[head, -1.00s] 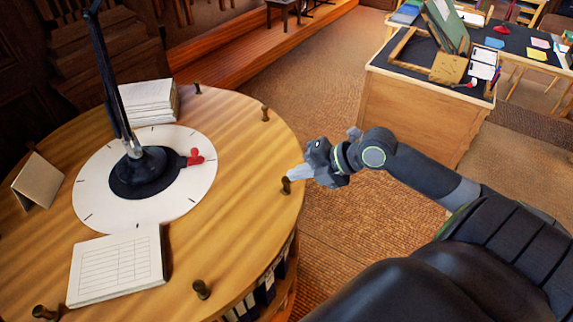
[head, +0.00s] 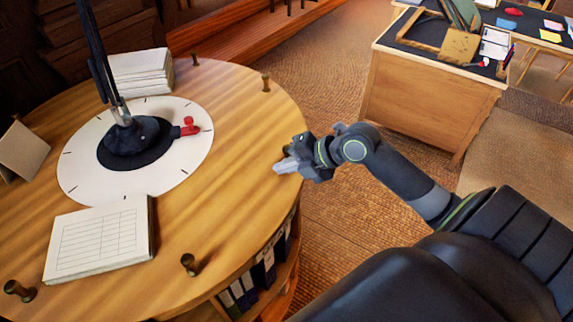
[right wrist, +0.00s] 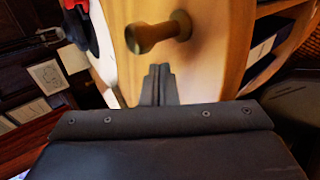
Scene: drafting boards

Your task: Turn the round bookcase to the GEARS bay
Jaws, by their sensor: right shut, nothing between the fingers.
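The round bookcase (head: 245,120) has a wooden top with several turned wooden pegs around its rim, such as one near the front (head: 188,264). A white dial (head: 82,185) with tick marks and a red pointer (head: 189,126) lies on the top. My right gripper (head: 282,167) is shut and empty at the right rim. In the right wrist view its closed fingers (right wrist: 159,85) point at a peg (right wrist: 158,33) just beyond them; I cannot tell whether they touch. No GEARS label is readable. My left gripper is out of view.
A black lamp (head: 133,143) stands at the dial's centre. A paper stack (head: 140,72), a ruled pad (head: 100,240) and a folded card (head: 20,152) sit on the top. Binders (head: 263,272) fill the shelves below. A drafting desk (head: 425,95) stands behind; carpet between is clear.

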